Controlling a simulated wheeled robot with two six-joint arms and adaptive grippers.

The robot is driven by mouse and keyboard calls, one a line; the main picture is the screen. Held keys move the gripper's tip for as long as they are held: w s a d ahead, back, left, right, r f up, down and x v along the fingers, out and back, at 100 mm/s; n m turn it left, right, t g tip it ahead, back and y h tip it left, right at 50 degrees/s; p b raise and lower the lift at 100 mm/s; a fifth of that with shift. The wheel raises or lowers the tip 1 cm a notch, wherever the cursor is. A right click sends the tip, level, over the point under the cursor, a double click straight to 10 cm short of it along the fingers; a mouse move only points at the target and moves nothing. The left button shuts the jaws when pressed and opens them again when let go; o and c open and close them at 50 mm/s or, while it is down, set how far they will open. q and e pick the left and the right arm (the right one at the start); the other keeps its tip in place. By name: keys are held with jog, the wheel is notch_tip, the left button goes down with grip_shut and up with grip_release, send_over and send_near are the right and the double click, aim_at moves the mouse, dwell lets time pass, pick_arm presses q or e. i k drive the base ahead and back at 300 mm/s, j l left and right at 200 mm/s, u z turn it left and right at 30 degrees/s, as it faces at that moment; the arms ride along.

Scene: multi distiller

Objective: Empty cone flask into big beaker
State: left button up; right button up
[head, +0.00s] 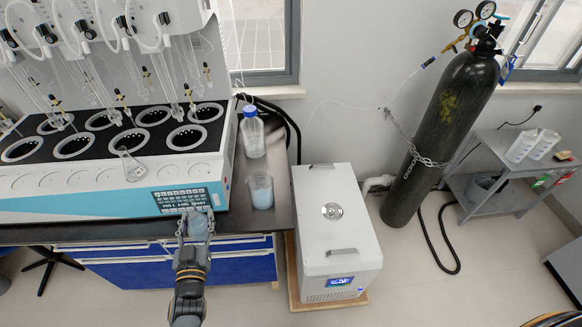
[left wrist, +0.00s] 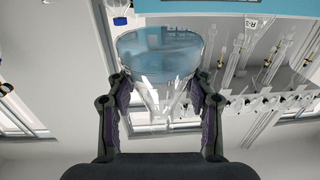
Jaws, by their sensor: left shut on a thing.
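My left gripper (head: 195,232) is shut on the neck of a clear cone flask (head: 198,222), in front of the distiller's control panel. In the left wrist view, which looks upside down, the cone flask (left wrist: 160,55) shows pale bluish liquid in its wide part. The left gripper's fingers (left wrist: 160,92) are on both sides of its neck. The flask looks roughly upright. The big beaker (head: 261,190) stands on the dark bench to the right of the gripper, apart from the flask, with pale blue liquid in it. My right gripper is not in view.
The distiller (head: 75,205) fills the left, with several ringed wells and glass tubes. Another clear flask (head: 131,166) is at its front. A blue-capped bottle (head: 253,136) stands behind the beaker. A white chiller box (head: 336,235) is on the right, by a black gas cylinder (head: 440,135).

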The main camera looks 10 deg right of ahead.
aim_at(259, 182)
jog(key=i+l, duration=0.1)
jog(key=l, duration=1.15)
jog(key=i+l, duration=0.15)
jog(key=l, duration=0.45)
